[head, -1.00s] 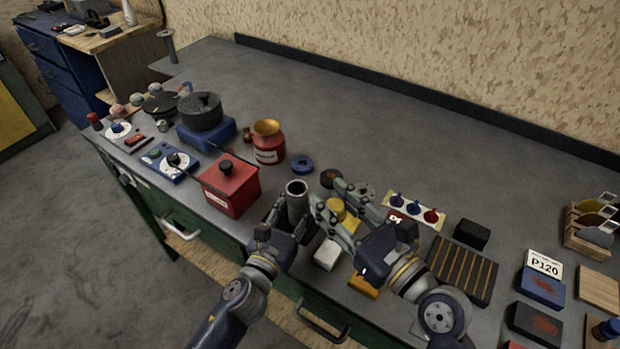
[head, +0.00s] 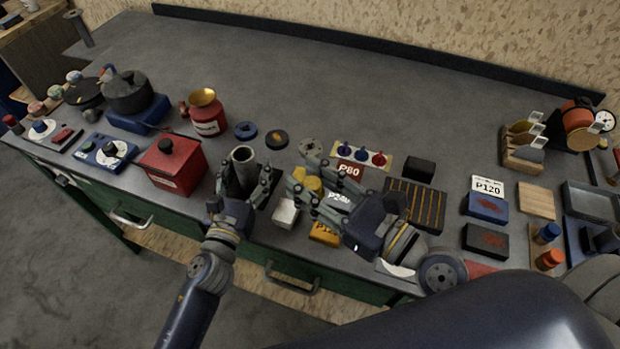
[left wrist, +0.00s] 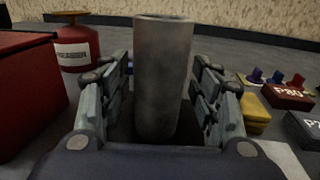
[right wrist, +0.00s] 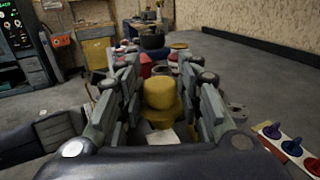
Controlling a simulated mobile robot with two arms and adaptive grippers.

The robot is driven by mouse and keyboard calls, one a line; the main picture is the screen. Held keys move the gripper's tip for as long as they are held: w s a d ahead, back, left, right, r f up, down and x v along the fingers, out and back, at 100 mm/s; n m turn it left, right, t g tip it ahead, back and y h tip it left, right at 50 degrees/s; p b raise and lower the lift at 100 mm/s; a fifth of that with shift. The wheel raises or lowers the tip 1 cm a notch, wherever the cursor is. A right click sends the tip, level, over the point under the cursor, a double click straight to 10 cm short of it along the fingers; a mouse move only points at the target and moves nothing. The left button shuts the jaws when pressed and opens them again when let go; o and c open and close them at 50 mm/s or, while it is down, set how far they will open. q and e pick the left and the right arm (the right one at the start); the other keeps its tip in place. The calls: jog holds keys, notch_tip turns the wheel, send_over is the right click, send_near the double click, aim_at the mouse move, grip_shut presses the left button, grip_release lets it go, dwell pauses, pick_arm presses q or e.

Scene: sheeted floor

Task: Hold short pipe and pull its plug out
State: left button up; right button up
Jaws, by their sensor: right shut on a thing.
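The short pipe (head: 243,156), a grey upright tube with an open dark top, stands near the table's front. My left gripper (head: 242,180) has its fingers on either side of it. In the left wrist view the pipe (left wrist: 163,75) rises between those fingers, which look spread with narrow gaps beside it. My right gripper (head: 306,188) is to the right of the pipe, shut on the yellow plug (head: 312,184). In the right wrist view the plug (right wrist: 160,92), with a knob and wider flange, sits between the fingers. The plug is apart from the pipe.
A red box (head: 172,168) with a black knob stands left of the pipe. A silver block (head: 285,213) and yellow block (head: 325,234) lie close below the right gripper. A red P80 block (head: 350,170) and ribbed dark tray (head: 415,203) are further right. The table's back is clear.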

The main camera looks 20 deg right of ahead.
pick_arm(q)
jog(key=shift+f, duration=0.1)
jog(key=shift+s+a, duration=0.25)
jog(key=shift+s, duration=0.2)
jog(key=v, duration=1.1)
jog(key=shift+a, duration=0.1)
